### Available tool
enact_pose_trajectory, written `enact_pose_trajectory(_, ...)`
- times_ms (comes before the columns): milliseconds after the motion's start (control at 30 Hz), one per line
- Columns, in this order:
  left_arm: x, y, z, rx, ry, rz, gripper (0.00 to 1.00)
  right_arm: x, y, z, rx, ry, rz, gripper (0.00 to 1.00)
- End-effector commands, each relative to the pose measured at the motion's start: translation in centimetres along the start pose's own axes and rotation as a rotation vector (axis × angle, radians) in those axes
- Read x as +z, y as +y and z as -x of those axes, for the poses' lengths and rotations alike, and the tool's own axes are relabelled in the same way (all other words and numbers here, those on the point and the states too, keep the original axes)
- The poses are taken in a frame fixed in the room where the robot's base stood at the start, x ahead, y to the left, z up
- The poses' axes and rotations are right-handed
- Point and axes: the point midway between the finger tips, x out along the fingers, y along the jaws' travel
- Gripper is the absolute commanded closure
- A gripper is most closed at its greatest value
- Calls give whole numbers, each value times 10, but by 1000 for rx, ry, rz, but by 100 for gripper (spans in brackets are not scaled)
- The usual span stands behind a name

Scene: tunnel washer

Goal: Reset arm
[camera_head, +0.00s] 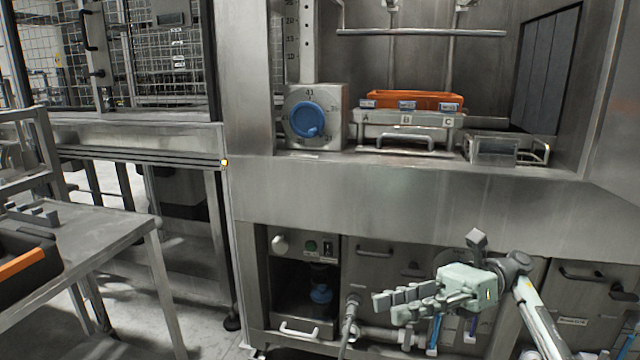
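My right gripper (388,305) is at the lower right in the head view, in front of the lower panels of the steel washer (400,195). Its pale green body has grey fingers pointing left. The fingers overlap in this view, so I cannot tell whether they are open or shut. I see no object held in it. My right arm comes up from the bottom right edge. My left gripper is not in view.
The washer's recess holds a blue dial (308,120), an orange tray (414,99) on a rack marked A, B, C, and a small metal basket (493,150). A steel table (95,243) with a black and orange case (22,262) stands at the left. Pipes (375,333) run low behind the gripper.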

Motion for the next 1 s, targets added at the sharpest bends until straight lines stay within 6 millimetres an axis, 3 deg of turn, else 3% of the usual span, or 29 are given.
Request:
enact_pose_trajectory(233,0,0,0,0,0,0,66,75,-47,17,-188,-329,-88,69)
enact_pose_trajectory(367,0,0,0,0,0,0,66,122,-76,48,-295,-578,-173,69)
enact_pose_trajectory(467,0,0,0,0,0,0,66,158,-102,92,-382,-835,-276,69)
enact_pose_trajectory(500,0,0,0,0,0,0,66,169,-113,114,-414,-950,-326,69)
enact_pose_trajectory(600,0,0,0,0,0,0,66,184,-137,177,-482,-1246,-464,69)
enact_pose_trajectory(667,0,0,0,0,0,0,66,182,-150,216,-514,-1424,-554,69)
enact_pose_trajectory(767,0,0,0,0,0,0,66,162,-167,277,-554,-1721,-714,69)
enact_pose_trajectory(900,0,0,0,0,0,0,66,101,-183,345,-595,-2129,-950,69)
enact_pose_trajectory(1000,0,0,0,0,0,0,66,48,-186,372,-621,-2386,-1108,69)
